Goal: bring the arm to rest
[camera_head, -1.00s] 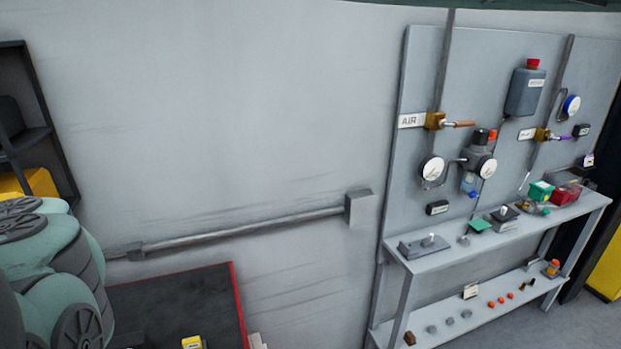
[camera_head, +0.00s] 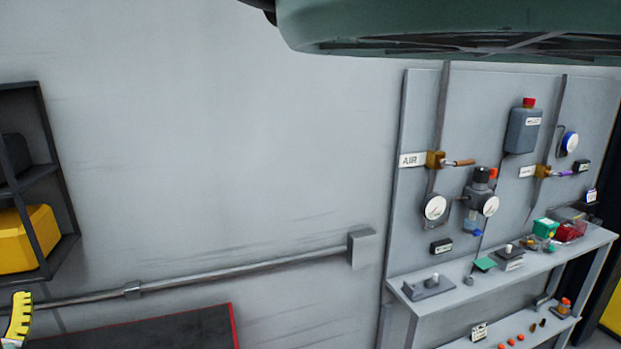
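The grey valve panel (camera_head: 415,110) stands at the right, with an AIR label (camera_head: 411,160), a brass valve with a brown handle (camera_head: 436,160), gauges (camera_head: 435,207) and a grey box with a red cap (camera_head: 523,130). My arm link passes in front of the area above the panel.
A grey shelf table (camera_head: 470,290) with small parts stands below the panel. A dark bench top with a red edge (camera_head: 150,338) is at the lower left. A dark rack (camera_head: 45,140) holds a yellow case (camera_head: 25,240). A conduit (camera_head: 220,274) runs along the bare wall.

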